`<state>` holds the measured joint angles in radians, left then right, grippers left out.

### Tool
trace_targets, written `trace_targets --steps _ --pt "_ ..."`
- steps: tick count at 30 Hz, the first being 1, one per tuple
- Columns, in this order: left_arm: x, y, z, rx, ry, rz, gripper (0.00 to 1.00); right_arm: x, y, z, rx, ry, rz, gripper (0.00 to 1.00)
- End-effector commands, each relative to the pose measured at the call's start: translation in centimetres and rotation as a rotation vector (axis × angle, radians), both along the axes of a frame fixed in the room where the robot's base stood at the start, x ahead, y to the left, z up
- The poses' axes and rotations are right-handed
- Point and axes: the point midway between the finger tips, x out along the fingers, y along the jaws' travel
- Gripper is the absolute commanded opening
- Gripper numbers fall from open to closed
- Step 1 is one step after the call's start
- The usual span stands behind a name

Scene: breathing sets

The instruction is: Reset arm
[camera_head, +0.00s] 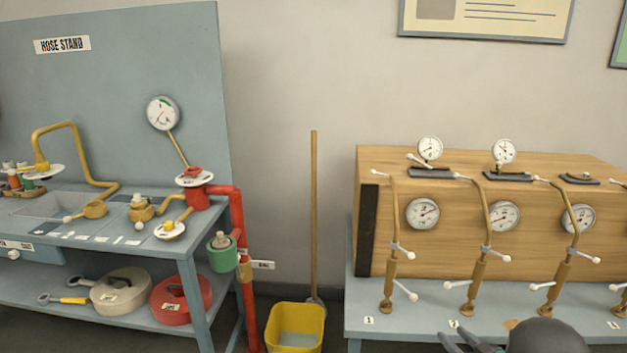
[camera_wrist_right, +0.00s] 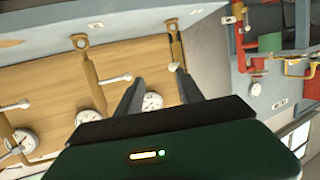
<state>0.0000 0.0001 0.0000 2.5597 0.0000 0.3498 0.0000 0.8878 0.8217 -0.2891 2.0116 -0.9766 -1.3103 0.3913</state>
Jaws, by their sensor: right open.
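My right gripper (camera_head: 468,343) shows at the bottom edge of the head view, in front of the bench with the wooden cabinet. In the right wrist view my right gripper (camera_wrist_right: 158,92) has its two dark fingers spread apart with nothing between them. Beyond the fingers is the wooden panel with a gauge (camera_wrist_right: 152,101) and brass pipes. The fingers appear apart from the panel. My left gripper does not show in either view.
The wooden cabinet (camera_head: 375,165) carries several gauges and brass pipes with white-tipped levers. A yellow bucket (camera_head: 296,340) and a wooden pole (camera_head: 314,215) stand left of it. The hose stand (camera_head: 130,95) with a red pipe (camera_head: 240,225) is at left.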

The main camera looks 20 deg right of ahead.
Motion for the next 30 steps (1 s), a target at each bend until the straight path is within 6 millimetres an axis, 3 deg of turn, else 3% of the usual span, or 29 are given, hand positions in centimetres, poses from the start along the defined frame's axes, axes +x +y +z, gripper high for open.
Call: trace_targets --steps 1,5,8,9,12,15,21,24,27,30 --pt "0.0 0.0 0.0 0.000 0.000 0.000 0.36 1.7 1.1 0.6 -0.014 0.032 -0.012 0.45" --pt "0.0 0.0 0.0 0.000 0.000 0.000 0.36 5.1 4.8 1.1 -0.036 0.162 -0.066 0.45" --pt "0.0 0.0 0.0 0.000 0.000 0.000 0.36 6.5 10.7 1.1 -0.025 0.318 -0.089 0.45" --pt "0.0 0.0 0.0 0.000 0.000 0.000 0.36 6.3 14.0 0.8 -0.013 0.400 -0.087 0.45" --pt "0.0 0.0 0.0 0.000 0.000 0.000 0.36 3.7 21.8 -0.2 0.024 0.600 -0.058 0.45" --pt "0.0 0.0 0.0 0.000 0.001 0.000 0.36 0.4 27.6 -1.0 0.055 0.755 -0.009 0.45" --pt "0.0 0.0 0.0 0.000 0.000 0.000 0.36 -6.6 35.8 -1.7 0.090 0.991 0.101 0.45" --pt "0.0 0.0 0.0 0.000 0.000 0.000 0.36 -10.2 38.9 -1.8 0.100 1.092 0.159 0.45" --pt "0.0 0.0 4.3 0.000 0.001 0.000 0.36 -10.4 38.9 2.5 0.104 1.102 0.157 0.45" --pt "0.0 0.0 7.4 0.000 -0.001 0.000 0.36 -10.4 38.9 5.5 0.104 1.102 0.156 0.45"
